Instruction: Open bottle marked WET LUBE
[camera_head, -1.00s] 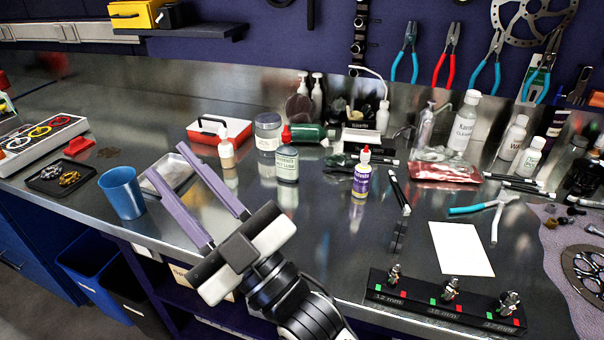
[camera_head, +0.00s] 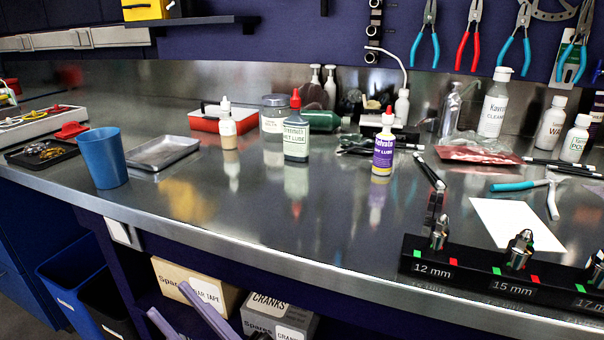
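The dark green bottle (camera_head: 296,137) with a red pointed cap stands upright on the steel bench in the middle of the view. Its label reads as WET LUBE, though its first letters are hard to make out. The cap is on it. My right gripper (camera_head: 167,299) is at the bottom edge, in front of and below the bench top. Its two purple fingers are apart with nothing seen between them; the rest is cut off. My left gripper is not in view.
A small white-capped bottle (camera_head: 227,127) and a clear jar (camera_head: 274,117) stand left of the green bottle. A metal tray (camera_head: 163,152) and blue cup (camera_head: 103,159) are further left. A socket holder (camera_head: 470,271) lies front right. The bench front centre is clear.

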